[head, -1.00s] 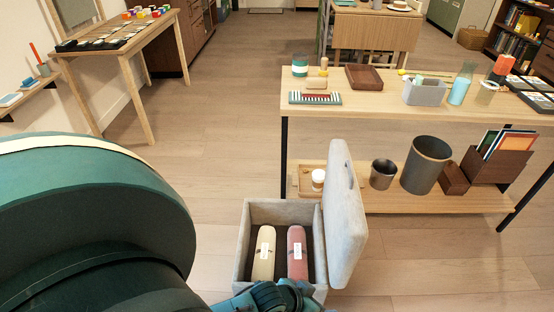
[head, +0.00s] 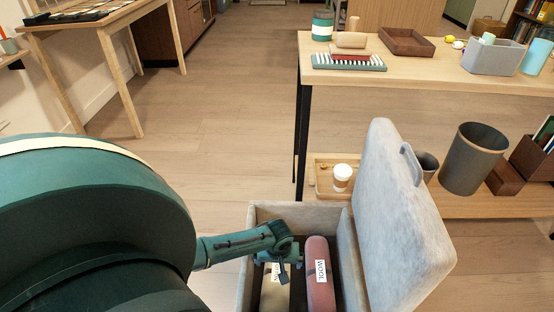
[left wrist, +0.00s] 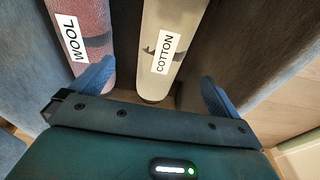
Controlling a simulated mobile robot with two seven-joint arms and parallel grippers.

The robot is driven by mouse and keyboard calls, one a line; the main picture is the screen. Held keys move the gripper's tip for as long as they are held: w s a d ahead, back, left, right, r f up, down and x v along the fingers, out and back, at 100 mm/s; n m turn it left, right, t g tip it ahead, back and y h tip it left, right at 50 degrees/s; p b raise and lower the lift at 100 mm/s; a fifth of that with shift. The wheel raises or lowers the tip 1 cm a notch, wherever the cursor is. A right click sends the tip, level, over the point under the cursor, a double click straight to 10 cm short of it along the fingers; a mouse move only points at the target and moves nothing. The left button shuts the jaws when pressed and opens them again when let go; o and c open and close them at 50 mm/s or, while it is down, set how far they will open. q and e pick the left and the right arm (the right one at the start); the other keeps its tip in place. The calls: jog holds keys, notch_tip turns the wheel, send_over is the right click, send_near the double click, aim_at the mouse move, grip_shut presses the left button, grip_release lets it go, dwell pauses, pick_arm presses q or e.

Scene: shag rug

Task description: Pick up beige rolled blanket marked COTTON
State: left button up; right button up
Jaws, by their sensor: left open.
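The beige rolled blanket (head: 273,297) lies in the open grey storage bin (head: 244,255), partly hidden by my left gripper (head: 284,268) in the head view. In the left wrist view the beige blanket (left wrist: 167,30) shows its white COTTON label, lying lengthwise between the spread fingers of my left gripper (left wrist: 156,88). The gripper is open and above the blanket, with nothing held. A pink rolled blanket (head: 319,265) marked WOOL lies beside it on the right in the head view; it also shows in the left wrist view (left wrist: 88,35). My right gripper is not in view.
The bin's padded lid (head: 400,225) stands open on the right. Behind is a wooden table (head: 400,80) with a lower shelf (head: 450,207) holding a cup (head: 342,178) and a grey bin (head: 472,160). The floor on the left is mostly clear.

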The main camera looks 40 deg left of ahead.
pick_arm(q)
jog(key=f+b, duration=0.2)
jog(key=f, duration=0.1)
jog(key=f+b, duration=0.1)
jog(key=f, duration=0.1)
jog(key=shift+w+a+f, duration=0.15)
jog(key=shift+w+f, duration=0.05)
jog(key=shift+w, duration=0.05)
jog(key=shift+f, duration=0.45)
jog(key=shift+a+f+b, duration=0.1)
jog(key=shift+f+b, duration=0.2)
jog(key=shift+b, duration=0.15)
jog(key=f+b, duration=0.2)
jog(key=shift+s+a+f, duration=0.15)
jog(key=shift+a+f, duration=0.05)
jog(key=shift+f, duration=0.1)
jog(key=shift+a+f+b, duration=0.1)
jog(key=shift+f+b, duration=0.6)
jog(key=shift+f, duration=0.25)
jog(key=c, duration=1.4)
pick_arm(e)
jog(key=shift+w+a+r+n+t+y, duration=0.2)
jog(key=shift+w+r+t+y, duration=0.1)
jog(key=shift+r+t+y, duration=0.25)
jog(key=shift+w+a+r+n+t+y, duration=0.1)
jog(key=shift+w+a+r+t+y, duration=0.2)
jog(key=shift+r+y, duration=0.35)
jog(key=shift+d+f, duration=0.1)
